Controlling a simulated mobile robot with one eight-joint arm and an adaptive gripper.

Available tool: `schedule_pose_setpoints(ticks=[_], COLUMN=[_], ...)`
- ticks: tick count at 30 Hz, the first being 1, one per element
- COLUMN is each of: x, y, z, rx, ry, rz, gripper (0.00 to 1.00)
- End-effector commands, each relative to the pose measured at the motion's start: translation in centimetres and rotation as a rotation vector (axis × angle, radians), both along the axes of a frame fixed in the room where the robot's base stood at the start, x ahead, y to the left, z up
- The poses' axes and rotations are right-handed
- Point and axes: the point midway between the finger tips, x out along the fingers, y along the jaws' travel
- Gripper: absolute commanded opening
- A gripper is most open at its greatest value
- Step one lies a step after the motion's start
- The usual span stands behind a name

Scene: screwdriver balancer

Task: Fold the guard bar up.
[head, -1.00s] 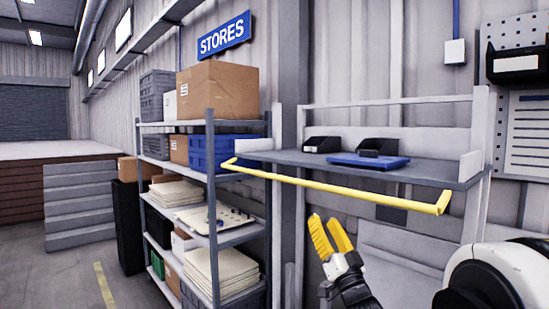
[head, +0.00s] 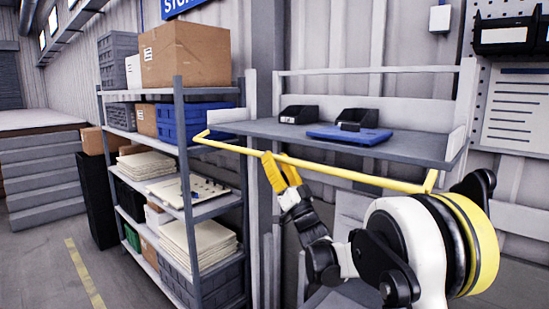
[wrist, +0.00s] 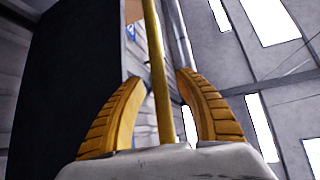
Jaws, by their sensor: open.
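The yellow guard bar (head: 330,171) runs across the front of the grey wall shelf (head: 395,142), a little below the shelf's front edge, with a short arm at each end. My gripper (head: 276,163) is at the bar, left of its middle, pointing up. In the wrist view the bar (wrist: 158,75) passes between my two yellow ridged fingers (wrist: 160,85), which stand apart on either side of it. The fingers are open, and I cannot tell whether either one touches the bar.
On the wall shelf are two black bins (head: 299,114) and a blue flat case (head: 348,134). A storage rack (head: 180,120) with boxes and crates stands close on the left. A pegboard with black bins (head: 505,36) hangs on the right. The floor at left is clear.

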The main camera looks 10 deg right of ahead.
Motion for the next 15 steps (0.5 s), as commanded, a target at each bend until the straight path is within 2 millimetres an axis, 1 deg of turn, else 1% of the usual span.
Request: schedule_pose_setpoints(ticks=[9,10,11,12,13,14,15], x=[0.28,0.26,0.26,0.27,0.26,0.26,0.26], y=[0.12,0.13,0.13,0.12,0.12,0.13,0.12], z=[0.29,0.29,0.29,0.29,0.28,0.28,0.28], rx=[0.000,0.000,0.000,0.000,0.000,0.000,-0.001], ry=[0.000,0.000,0.000,0.000,0.000,0.000,0.000], rz=[0.000,0.000,0.000,0.000,0.000,0.000,-0.001], gripper=[0.39,0.35,0.26,0.14,0.04,0.00,0.00])
